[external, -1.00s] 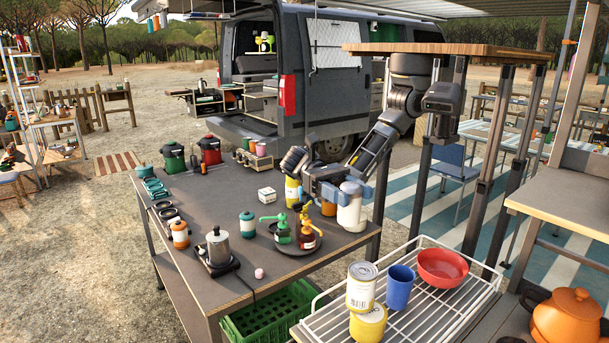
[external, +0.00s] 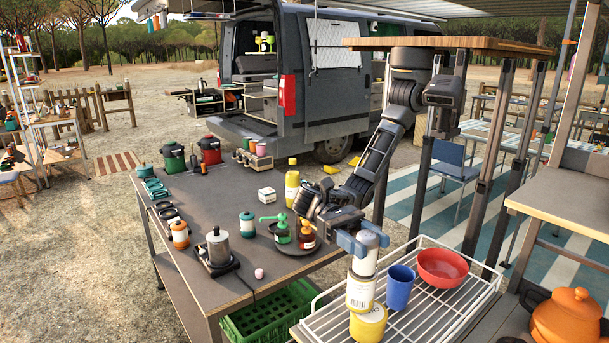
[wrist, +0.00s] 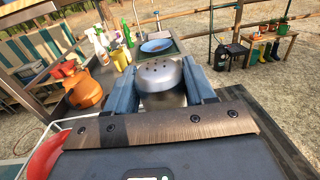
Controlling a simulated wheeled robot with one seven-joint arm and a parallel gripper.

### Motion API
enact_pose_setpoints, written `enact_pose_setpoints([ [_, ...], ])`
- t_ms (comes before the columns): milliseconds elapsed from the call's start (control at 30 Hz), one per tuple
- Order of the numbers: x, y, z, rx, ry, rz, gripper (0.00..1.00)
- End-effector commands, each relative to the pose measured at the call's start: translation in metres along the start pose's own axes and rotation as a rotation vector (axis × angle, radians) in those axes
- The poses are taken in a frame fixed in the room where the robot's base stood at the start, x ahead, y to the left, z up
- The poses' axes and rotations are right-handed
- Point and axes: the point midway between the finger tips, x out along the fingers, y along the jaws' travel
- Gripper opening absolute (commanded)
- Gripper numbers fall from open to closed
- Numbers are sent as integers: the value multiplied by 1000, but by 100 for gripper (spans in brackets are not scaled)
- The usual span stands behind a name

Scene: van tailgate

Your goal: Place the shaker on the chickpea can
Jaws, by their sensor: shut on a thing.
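My gripper (external: 365,243) is shut on the shaker (external: 364,262), with its blue fingers on either side of the upper part. The shaker is upright, pale-bodied with a silvery top. In the wrist view its domed, holed metal top (wrist: 160,75) shows between the fingers. The chickpea can (external: 360,294), white with a printed label, is directly below the shaker in the external view; its top is covered by the shaker. I cannot tell whether the two touch. The can appears to stand on a yellow can (external: 369,325). The wrist view does not show the chickpea can.
The cans stand on a white wire rack (external: 425,312). A blue cup (external: 399,288) is close on the right, with a red bowl (external: 442,267) beyond it. An orange pot (external: 567,316) stands at far right. The dark table (external: 205,200) holds bottles and a moka pot (external: 218,246).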

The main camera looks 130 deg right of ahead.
Motion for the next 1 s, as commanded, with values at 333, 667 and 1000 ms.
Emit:
enact_pose_setpoints([
  [333, 0, 0, -2, 0, 0, 0, 66],
  [667, 0, 0, -2, 0, 0, 0, 79],
  [1000, -32, -1, -1, -1, 1, -4, 79],
])
